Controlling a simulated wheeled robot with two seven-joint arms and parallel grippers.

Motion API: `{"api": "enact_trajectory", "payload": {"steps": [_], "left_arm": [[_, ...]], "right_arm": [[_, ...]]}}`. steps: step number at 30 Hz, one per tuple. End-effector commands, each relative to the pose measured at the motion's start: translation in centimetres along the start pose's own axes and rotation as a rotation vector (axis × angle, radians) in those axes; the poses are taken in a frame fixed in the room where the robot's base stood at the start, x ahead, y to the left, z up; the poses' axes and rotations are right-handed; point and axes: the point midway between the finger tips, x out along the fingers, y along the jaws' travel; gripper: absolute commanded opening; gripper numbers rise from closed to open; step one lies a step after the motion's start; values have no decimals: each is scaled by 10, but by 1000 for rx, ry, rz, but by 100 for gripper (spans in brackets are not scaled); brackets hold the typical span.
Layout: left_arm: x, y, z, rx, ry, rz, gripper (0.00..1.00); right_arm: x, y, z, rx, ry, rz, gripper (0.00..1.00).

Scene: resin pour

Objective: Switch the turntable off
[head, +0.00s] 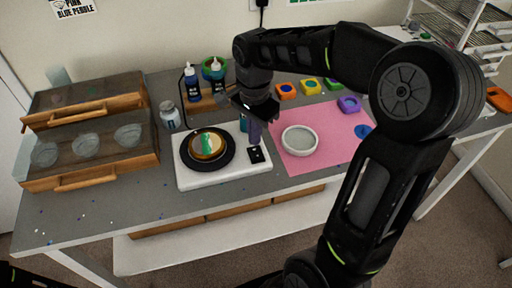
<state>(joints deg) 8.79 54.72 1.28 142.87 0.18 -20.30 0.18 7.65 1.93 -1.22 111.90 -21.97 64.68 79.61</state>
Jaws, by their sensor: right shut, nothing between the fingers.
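The turntable (183,178) is a white base with a black round platter (227,167) on the grey workbench. A round piece with green, white and amber resin (208,144) sits on the platter. A small black switch panel (256,154) is on the base's right side. I cannot tell whether the fingertips touch the switch. My left gripper does not show; only a dark arm part is at the lower left edge.
A pink mat (313,163) with a white round dish (299,140) lies right of the turntable. Colored molds (287,91) line its back. Bottles (192,84) stand behind the turntable. Wooden cases with clear lids (107,173) fill the left. The bench front is mostly clear.

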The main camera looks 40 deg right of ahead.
Motion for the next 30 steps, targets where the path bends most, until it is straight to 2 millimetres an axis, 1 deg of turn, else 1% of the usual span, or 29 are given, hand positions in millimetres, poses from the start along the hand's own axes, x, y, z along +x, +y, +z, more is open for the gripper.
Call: {"api": "enact_trajectory", "payload": {"steps": [1, 13, 17, 30], "left_arm": [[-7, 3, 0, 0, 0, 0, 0], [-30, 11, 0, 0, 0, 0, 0], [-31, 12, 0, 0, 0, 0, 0], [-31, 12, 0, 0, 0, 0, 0]], "right_arm": [[-8, 0, 0, 0, 0, 0, 0], [-41, 0, 0, 0, 0, -1, 0], [-44, 0, 0, 0, 0, -1, 0], [-44, 0, 0, 0, 0, 0, 0]]}}
